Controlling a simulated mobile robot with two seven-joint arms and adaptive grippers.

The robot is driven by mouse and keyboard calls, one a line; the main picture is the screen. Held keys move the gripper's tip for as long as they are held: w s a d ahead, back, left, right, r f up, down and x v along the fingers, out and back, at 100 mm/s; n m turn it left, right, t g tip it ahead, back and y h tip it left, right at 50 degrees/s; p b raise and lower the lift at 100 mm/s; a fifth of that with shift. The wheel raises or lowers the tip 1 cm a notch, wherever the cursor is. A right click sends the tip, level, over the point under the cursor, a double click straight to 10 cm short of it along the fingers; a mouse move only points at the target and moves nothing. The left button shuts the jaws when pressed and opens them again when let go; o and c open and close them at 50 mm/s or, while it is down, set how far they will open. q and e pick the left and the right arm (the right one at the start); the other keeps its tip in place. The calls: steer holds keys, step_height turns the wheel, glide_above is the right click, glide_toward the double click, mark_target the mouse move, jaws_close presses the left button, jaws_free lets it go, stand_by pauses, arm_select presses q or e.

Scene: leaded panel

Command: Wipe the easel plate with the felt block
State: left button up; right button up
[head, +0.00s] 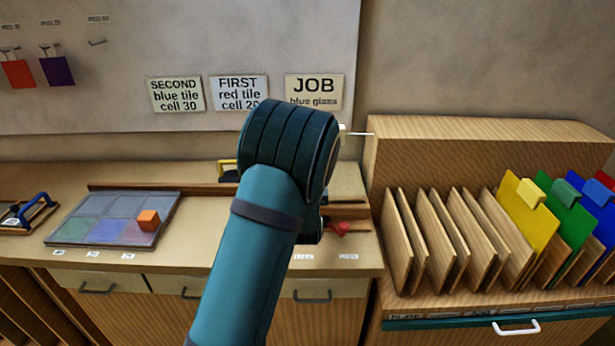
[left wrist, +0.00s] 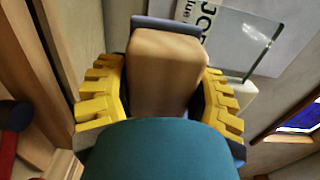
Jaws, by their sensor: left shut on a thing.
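In the left wrist view my left gripper (left wrist: 165,85), with yellow ribbed fingers, is shut on the felt block (left wrist: 165,70), a tan block with a dark grey layer on its far side. A clear pane (left wrist: 252,42), which looks like the easel plate, stands beyond the block to the upper right. Whether the block touches it I cannot tell. In the head view my teal arm hides the gripper, the block and most of the easel area. Only a thin pale edge shows right of the arm. My right gripper is not in view.
A wooden rack (head: 430,235) with coloured plates stands at right. A JOB sign (head: 314,90) is on the wall.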

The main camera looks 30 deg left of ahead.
arm_select(q)
steer(key=shift+p+v, duration=0.35)
steer(key=shift+v, duration=2.5)
steer(key=shift+d, duration=0.15)
steer(key=v, duration=0.2)
steer(key=shift+s+d, duration=0.2)
steer(key=shift+s, duration=0.15)
